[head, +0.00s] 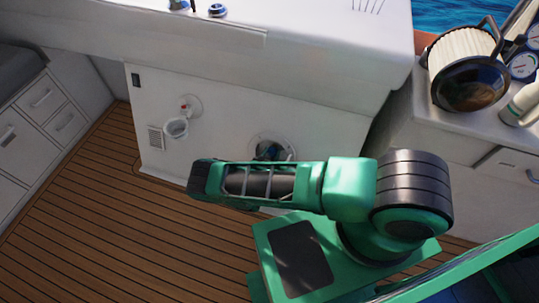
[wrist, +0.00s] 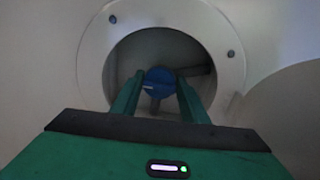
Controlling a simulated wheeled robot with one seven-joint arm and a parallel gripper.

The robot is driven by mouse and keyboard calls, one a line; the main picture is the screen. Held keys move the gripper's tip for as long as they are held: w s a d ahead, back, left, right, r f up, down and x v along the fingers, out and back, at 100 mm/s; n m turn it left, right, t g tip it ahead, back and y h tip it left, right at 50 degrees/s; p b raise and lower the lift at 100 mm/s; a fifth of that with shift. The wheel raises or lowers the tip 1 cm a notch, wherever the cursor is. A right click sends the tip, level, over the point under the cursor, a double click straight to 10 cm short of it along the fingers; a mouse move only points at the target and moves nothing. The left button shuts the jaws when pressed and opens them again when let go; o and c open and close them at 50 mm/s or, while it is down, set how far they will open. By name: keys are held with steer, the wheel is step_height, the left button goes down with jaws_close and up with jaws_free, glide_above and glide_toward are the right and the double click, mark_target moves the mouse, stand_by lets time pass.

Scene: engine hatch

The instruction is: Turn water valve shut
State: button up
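The water valve shows in the wrist view as a round blue knob (wrist: 160,81) inside a round recess with a pale flange (wrist: 92,62). A dark handle or pipe stub extends to its right and a grey stem shows below it. My gripper (wrist: 160,84) points into the recess, its two green fingers apart, one on each side of the knob. I cannot tell whether the fingertips touch it. In the head view the pale flange (head: 287,141) shows on the white panel above my forearm, which hides its lower part. My fingers are not clear there.
A white cup-like fitting (head: 176,128) and a small red-tipped fitting (head: 185,107) are on the panel to the left. A counter overhangs above. A black-and-cream filter (head: 468,67) stands at the right. Wooden floor (head: 110,235) is clear at the left.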

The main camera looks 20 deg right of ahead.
steer(key=shift+a, duration=0.3)
steer(key=shift+d, duration=0.1)
steer(key=shift+m, duration=0.3)
steer(key=m, duration=0.4)
steer(key=shift+m, duration=0.3)
steer(key=m, duration=0.5)
steer(key=shift+d+h, duration=0.1)
steer(key=shift+h, duration=0.3)
steer(key=shift+m, duration=0.3)
steer(key=o, duration=1)
steer(key=shift+d+f, duration=0.1)
